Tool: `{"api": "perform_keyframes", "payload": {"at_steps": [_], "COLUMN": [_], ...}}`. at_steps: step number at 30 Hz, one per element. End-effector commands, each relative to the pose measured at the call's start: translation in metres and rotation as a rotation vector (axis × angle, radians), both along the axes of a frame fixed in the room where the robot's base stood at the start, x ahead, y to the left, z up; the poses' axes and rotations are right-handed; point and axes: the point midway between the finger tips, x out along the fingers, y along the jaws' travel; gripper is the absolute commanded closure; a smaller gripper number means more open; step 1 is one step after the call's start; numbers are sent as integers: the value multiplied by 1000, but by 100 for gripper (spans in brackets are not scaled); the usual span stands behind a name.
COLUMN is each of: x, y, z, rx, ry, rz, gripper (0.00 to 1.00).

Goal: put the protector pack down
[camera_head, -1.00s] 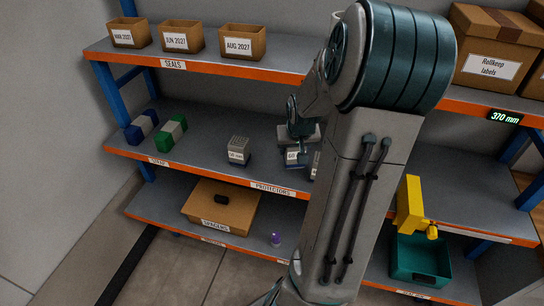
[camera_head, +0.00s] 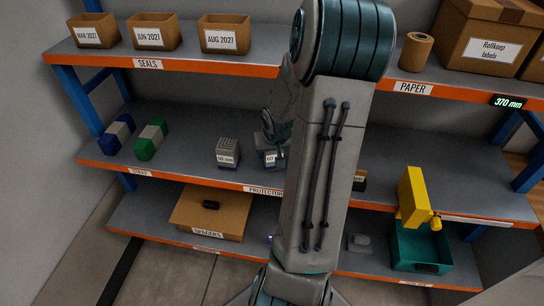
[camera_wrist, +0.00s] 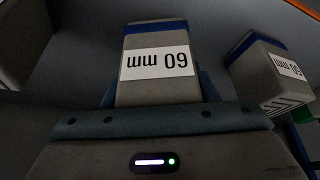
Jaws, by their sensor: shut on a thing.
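The protector pack (camera_wrist: 158,82), a grey block with a blue band and a white 60 mm label, sits between the fingers of my gripper (camera_head: 274,140). The label reads upside down in the wrist view. In the head view the 60 mm pack (camera_head: 271,160) shows over the middle shelf (camera_head: 190,172), near the PROTECTORS label, partly hidden by my gripper and arm. I cannot tell whether its base touches the shelf.
Another pack (camera_head: 360,181) shows right of my arm. The upper shelf edge (camera_head: 170,66) runs above. A yellow tool (camera_head: 412,195) and green bin (camera_head: 418,248) stand lower right.

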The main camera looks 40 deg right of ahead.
Motion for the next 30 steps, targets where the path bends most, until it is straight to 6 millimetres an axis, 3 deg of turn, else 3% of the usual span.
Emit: {"api": "perform_keyframes", "payload": {"at_steps": [3, 14, 15, 17, 30], "x": [0, 0, 0, 0, -1], "y": [1, 0, 0, 0, 0], "z": [-18, -22, -22, -21, -11], "rx": [0, -1, 0, 0, 0], "ry": [1, -1, 0, 0, -1], "rz": [3, 1, 1, 1, -1], "gripper": [76, 76, 45, 28, 26]}}
